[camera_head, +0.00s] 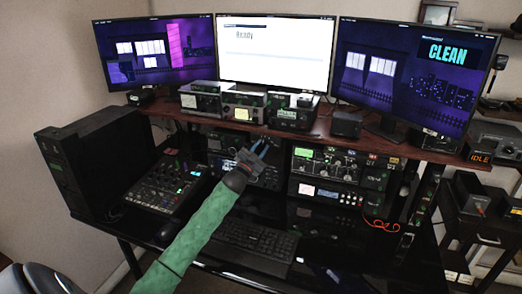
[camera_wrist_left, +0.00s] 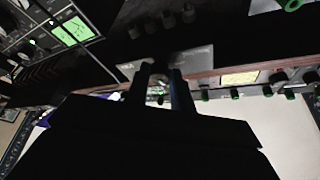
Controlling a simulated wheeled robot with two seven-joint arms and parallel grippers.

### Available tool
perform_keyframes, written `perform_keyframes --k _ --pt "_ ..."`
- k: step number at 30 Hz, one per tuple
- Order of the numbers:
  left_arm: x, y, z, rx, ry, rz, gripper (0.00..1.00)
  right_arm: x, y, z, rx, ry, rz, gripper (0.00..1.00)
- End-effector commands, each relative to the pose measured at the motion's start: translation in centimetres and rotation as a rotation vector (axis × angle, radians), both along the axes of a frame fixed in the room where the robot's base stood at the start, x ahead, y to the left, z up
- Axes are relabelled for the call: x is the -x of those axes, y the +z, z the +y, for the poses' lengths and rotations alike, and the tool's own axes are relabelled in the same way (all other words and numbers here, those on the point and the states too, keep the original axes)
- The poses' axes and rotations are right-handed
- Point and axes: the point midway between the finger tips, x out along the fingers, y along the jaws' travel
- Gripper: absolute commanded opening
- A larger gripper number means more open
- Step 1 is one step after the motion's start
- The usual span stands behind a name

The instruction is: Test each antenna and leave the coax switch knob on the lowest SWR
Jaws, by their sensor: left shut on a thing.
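My left gripper (camera_head: 262,149) reaches in front of the radio gear under the desk shelf. In the left wrist view its two dark fingers (camera_wrist_left: 161,75) are close together on a small knob at a grey panel (camera_wrist_left: 196,60). The knob is mostly hidden between the fingers, and its pointer and labels cannot be read. The middle monitor (camera_head: 274,62) shows a white page with "Ready". The right monitor (camera_head: 410,70) shows "CLEAN" on a purple scene. My right gripper is not in view.
Several small units with meters stand on the shelf (camera_head: 395,150) above the gripper. A lit radio (camera_head: 330,163) is to its right. A keyboard (camera_head: 250,240) and a mixer (camera_head: 168,185) lie below. A box at the far right (camera_head: 481,158) reads "IDLE".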

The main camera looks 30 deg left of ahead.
Motion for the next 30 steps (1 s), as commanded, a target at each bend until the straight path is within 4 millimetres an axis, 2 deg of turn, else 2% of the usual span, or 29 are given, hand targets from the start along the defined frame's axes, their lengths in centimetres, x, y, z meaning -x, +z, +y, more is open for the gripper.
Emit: perform_keyframes --k 9,23,24,27,30 --pt "0.01 0.03 0.05 -0.103 0.000 0.025 0.01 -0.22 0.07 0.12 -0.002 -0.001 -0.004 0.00" --pt "0.00 0.04 0.06 -0.116 0.000 0.028 0.01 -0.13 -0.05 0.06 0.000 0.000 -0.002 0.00" --pt "0.00 0.04 0.06 -0.116 0.000 0.028 0.27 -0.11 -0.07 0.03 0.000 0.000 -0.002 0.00" --pt "0.01 0.05 0.06 -0.116 0.000 0.028 0.45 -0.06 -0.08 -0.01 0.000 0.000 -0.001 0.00" --pt "0.01 0.05 0.07 -0.116 0.000 0.028 0.45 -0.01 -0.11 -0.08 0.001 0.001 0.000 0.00"
